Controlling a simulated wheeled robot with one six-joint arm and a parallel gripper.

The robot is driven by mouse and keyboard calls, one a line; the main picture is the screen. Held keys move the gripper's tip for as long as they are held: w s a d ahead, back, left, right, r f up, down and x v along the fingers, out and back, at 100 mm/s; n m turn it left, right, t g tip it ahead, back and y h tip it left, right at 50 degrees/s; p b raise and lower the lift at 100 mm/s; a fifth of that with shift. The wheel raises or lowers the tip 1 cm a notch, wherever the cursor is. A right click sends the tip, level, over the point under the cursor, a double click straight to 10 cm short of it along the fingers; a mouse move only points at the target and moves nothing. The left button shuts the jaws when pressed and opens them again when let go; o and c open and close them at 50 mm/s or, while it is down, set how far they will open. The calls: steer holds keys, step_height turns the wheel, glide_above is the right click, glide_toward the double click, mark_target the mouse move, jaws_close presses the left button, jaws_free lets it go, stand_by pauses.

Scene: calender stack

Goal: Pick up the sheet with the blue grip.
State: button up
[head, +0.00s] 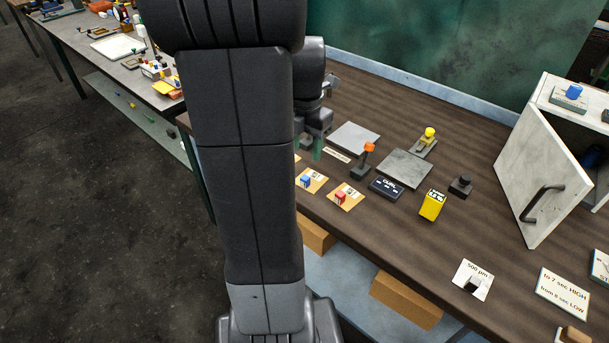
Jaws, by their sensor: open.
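A small grey sheet (568,103) with a blue grip (574,91) lies on top of the white cabinet at the far right. A similar grey sheet (422,150) with a yellow grip (429,134) lies on the bench near the wall. A tan card (316,187) carries a blue block (305,181) near the bench's front edge.
The cabinet's marbled door (528,170) stands open over the bench (400,225). Flat grey plates (404,168), an orange-topped handle (367,153), a yellow box (432,205) and a red-block card (347,203) occupy the middle.

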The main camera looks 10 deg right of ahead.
glide_above(306, 177)
step_height(306, 177, down, 5)
steer(key=shift+w+d+f, duration=0.15)
steer(key=shift+w+f, duration=0.05)
steer(key=shift+f, duration=1.15)
steer(key=shift+w+d+f, duration=0.1)
steer(key=shift+w+f, duration=0.05)
steer(key=shift+f, duration=1.2)
jaws_close()
